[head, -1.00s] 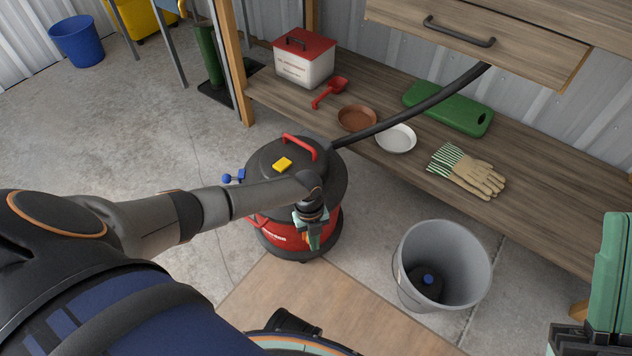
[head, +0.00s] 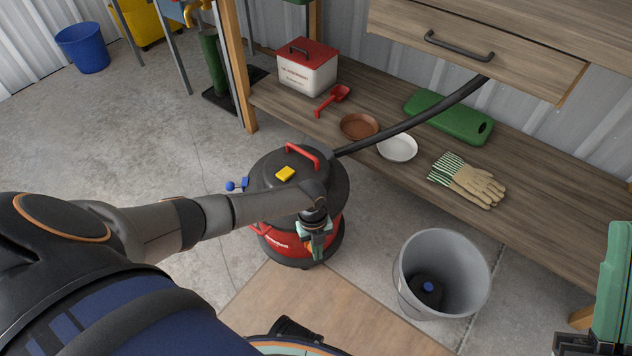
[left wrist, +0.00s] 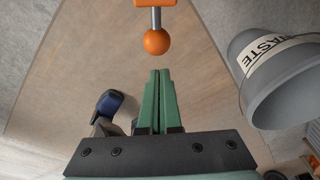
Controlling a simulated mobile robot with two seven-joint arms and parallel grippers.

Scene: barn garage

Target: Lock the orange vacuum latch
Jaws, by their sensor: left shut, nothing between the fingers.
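The orange vacuum latch shows in the left wrist view as an orange ball knob (left wrist: 156,42) on a short metal stem below an orange block (left wrist: 155,3). The latch belongs to the red and black vacuum (head: 276,236); in the head view my left arm and gripper mostly hide that side. My left gripper (head: 318,253) points down at the vacuum's front. Its green fingers (left wrist: 160,73) are shut and empty, with the knob just beyond their tips; they look apart. A green and black part at the head view's right edge (head: 613,285) looks like my right gripper; its jaws are unclear.
A grey waste bucket (head: 402,275) stands right of the vacuum. The black hose (head: 420,118) runs up over the wooden shelf (head: 330,135). A blue knob (head: 232,186) sticks out at the vacuum's left. Bare concrete lies to the left.

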